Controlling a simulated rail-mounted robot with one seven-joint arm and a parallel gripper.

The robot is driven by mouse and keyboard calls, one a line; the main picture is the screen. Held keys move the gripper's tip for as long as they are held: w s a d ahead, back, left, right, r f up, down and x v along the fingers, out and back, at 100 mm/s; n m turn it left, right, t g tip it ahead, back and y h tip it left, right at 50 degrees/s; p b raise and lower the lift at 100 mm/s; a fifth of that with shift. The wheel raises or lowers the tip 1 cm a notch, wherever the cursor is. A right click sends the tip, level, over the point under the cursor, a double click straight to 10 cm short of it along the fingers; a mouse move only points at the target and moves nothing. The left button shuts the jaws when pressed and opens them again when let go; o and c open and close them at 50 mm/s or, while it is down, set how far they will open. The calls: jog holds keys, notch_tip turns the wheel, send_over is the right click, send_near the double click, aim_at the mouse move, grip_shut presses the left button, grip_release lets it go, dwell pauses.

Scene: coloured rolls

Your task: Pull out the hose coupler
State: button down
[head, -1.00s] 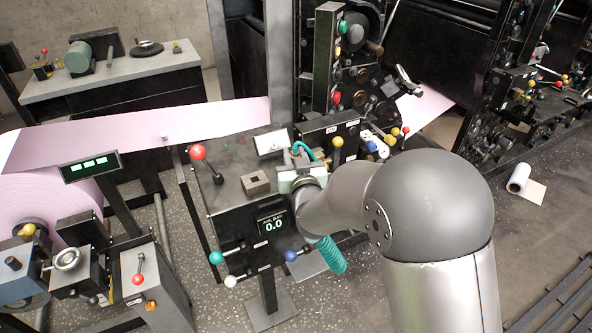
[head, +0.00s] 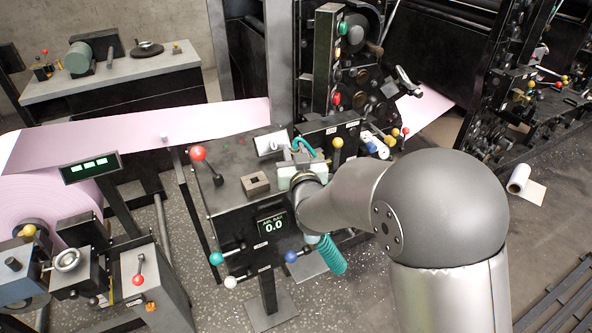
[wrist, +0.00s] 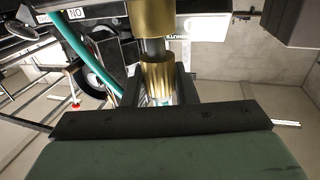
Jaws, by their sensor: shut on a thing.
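The hose coupler (wrist: 158,75) is a ribbed brass piece in the upper middle of the wrist view. A short grey stem shows between it and a second brass cylinder (wrist: 152,18) above. My gripper (wrist: 157,98) is shut on the coupler, with its dark fingers at either side and its green-grey body filling the bottom. In the head view my gripper (head: 299,172) is over the back of the black machine block (head: 228,185), and my wrist mostly hides the coupler. A teal hose (head: 304,147) curves just behind it and also crosses the left of the wrist view (wrist: 85,52).
A square-holed block (head: 256,184), a red-knobbed lever (head: 198,154) and a yellow-knobbed lever (head: 337,143) stand close by. A coiled teal hose (head: 331,255) hangs below. Pink web (head: 200,122) runs behind.

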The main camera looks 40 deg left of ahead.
aim_at(295, 145)
jog(key=shift+r, duration=1.8)
